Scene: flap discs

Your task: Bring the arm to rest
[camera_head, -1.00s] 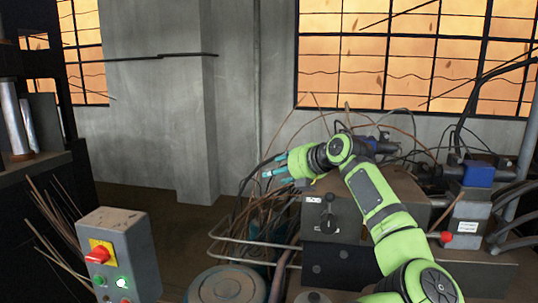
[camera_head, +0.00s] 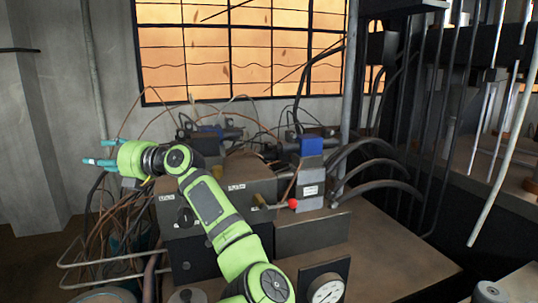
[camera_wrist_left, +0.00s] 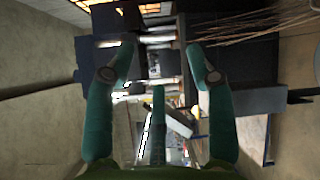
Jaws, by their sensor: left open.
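My left arm (camera_head: 212,205) is bright green with dark joints and reaches from the bottom middle up to the left in the head view. Its gripper (camera_head: 97,152) has teal fingers and points left, above a tangle of brown wires. The fingers are spread and hold nothing. In the left wrist view the gripper (camera_wrist_left: 160,55) shows two long fingers apart and a shorter one between them, with no object in the gap. My right gripper is not in view.
Behind the arm stands a grey hydraulic unit (camera_head: 251,187) with a blue-topped valve (camera_head: 311,147), a red knob and black hoses (camera_head: 375,186). A pressure gauge (camera_head: 326,291) is at the bottom. Dark machinery with rods fills the right. Concrete wall (camera_head: 45,120) is at the left.

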